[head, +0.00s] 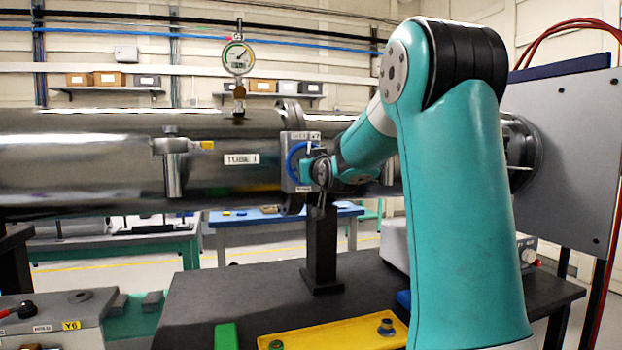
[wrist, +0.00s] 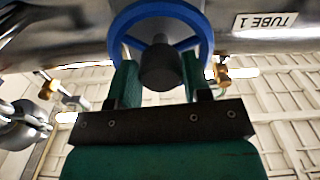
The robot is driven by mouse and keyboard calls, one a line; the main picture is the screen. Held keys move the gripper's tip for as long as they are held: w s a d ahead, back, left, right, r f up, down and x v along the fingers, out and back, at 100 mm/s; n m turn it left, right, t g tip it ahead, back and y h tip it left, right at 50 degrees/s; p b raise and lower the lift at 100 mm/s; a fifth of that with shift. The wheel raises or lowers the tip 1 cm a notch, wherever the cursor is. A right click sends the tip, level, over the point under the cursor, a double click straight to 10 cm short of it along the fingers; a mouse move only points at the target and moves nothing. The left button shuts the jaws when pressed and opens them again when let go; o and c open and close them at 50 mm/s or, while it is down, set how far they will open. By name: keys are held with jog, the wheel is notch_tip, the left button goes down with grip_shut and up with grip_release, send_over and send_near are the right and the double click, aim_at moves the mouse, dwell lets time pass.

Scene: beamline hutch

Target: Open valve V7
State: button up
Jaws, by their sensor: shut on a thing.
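Valve V7 has a blue handwheel (head: 293,158) on a grey plate (head: 302,183) at the flange of the large steel tube. The small label on the plate is hard to read in full. In the wrist view the blue handwheel (wrist: 133,17) fills the top middle, with a dark round hub (wrist: 160,70) at its centre. My gripper (wrist: 160,62) has one green finger on each side of the hub, reaching up to the wheel, and is shut on the handwheel. The exact contact is partly hidden. In the head view my gripper (head: 318,170) is at the wheel's right side.
A pressure gauge (head: 238,58) stands on top of the steel tube (head: 80,160), left of the valve. A dark post (head: 322,235) rises below the valve from the black bench (head: 250,290). A yellow tray (head: 330,335) and a control box (head: 60,318) are in front.

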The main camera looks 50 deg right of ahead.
jog(key=shift+f+n+b, duration=0.2)
jog(key=shift+n+b, duration=0.25)
jog(key=shift+n, duration=0.05)
jog(key=o, duration=0.9)
jog(key=shift+r, duration=0.1)
jog(key=p+v, duration=0.4)
jog(key=v, duration=1.3)
jog(key=shift+s+a+p, duration=0.15)
jog(key=shift+a+p, duration=0.05)
jog(key=shift+p, duration=0.2)
